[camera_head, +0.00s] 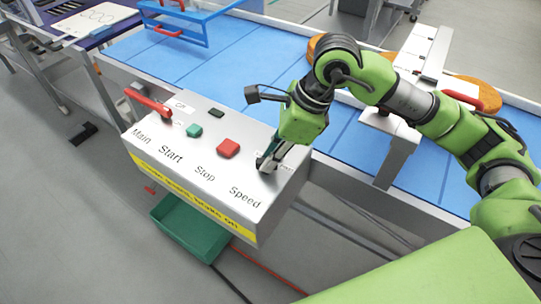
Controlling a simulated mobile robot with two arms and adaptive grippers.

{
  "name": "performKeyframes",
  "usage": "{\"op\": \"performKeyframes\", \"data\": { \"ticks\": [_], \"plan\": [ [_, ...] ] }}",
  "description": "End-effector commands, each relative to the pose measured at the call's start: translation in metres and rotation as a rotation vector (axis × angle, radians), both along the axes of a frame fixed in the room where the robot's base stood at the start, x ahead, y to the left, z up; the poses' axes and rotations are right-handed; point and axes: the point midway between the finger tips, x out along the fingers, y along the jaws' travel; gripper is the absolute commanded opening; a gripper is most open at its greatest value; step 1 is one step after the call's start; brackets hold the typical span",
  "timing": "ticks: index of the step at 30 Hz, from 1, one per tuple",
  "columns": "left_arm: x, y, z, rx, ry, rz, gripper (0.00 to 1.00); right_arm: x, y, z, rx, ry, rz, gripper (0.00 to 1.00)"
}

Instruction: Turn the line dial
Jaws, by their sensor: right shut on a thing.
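The control box (188,182) is grey with the labels Main, Start, Stop and Speed along its front. My right gripper (268,162) points down at the box's top near its right end, behind the Speed label. It is shut on the line dial, which the fingers mostly hide. I cannot tell which way the dial points. A red Main lever (148,102), a green Start button (194,130) and a red Stop button (228,148) sit to the left of the gripper. My left gripper is not in view.
A blue conveyor belt (225,62) runs behind the box, with a blue frame (205,30) over it. A metal bracket (398,150) stands right of the gripper. A green bin (188,229) lies below the box. The floor at left is mostly clear.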

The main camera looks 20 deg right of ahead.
Motion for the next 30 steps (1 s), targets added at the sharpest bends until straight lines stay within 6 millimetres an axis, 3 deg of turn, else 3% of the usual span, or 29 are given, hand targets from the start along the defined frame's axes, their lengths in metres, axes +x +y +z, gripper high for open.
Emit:
{"op": "performKeyframes", "data": {
  "ticks": [1, 3, 16, 30],
  "plan": [
    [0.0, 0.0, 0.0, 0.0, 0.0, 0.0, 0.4, 0.002, -0.001, 0.002, 0.001, -0.004, -0.005, 0.16],
    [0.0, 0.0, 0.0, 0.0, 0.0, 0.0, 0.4, 0.002, -0.001, 0.002, 0.001, -0.004, -0.005, 0.31],
    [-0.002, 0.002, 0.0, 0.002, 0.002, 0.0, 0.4, 0.0, -0.002, 0.007, 0.001, -0.002, -0.002, 0.31],
    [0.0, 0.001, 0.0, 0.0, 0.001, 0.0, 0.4, -0.013, -0.035, 0.091, 0.001, -0.007, -0.005, 0.31]
  ]
}}
